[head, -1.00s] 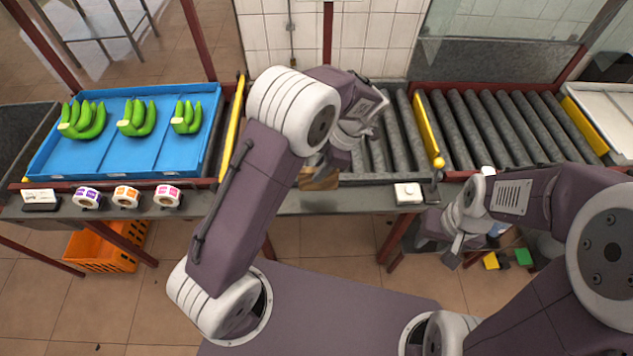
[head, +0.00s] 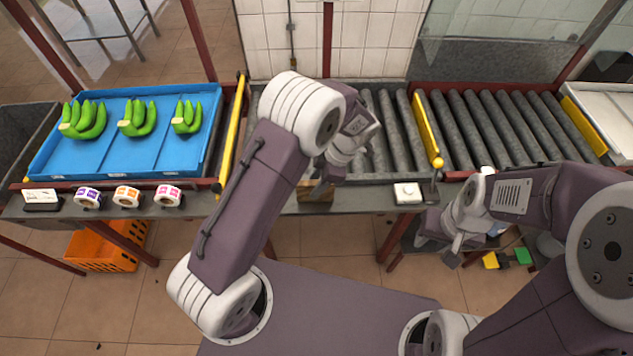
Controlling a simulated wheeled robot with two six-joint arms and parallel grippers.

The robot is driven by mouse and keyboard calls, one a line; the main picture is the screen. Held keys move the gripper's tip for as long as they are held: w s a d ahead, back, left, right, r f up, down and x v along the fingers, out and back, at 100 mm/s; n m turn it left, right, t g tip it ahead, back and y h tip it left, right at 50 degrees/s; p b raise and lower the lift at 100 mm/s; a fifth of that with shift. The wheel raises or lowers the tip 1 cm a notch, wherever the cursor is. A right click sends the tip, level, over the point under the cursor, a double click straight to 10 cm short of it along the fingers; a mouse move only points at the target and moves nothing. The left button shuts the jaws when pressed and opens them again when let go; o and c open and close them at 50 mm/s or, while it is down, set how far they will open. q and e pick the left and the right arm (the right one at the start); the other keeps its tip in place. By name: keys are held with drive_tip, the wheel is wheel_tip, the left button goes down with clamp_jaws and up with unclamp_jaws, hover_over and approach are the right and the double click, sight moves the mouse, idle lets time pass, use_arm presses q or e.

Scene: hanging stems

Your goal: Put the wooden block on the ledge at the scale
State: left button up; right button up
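The wooden block (head: 315,195) is at the ledge (head: 285,203) in front of the rollers, near the middle of the head view. My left gripper (head: 322,186) is right at the block, its fingers overlapping the block's upper part. The arm hides much of the gripper, so its grip cannot be made out. My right gripper (head: 447,249) hangs in front of the ledge at the right, away from the block; its finger gap is unclear. A pale metal platform (head: 606,108) at the far right may be the scale.
A blue tray (head: 100,158) with green bananas stands at the left. Label rolls (head: 127,197) and a small device (head: 41,200) sit on the ledge there. A white box (head: 407,193) with a knob sits right of the block. Yellow bars (head: 427,130) cross the roller line.

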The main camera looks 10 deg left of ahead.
use_arm(q)
drive_tip(key=v, duration=1.2)
drive_tip(key=s+a+f+m+t+h, duration=0.1)
drive_tip(key=s+a+m, duration=0.4)
drive_tip(key=m, duration=0.5)
drive_tip(key=s+a+f+m+t+h, duration=0.1)
drive_tip(key=s+a+f+m+h, duration=0.2)
drive_tip(key=s+m, duration=0.6)
drive_tip(key=shift+s+a+f+m+h+b, duration=0.25)
drive_tip(key=shift+a+f+m, duration=0.3)
drive_tip(key=shift+a+m, duration=0.55)
drive_tip(key=shift+w+a, duration=0.1)
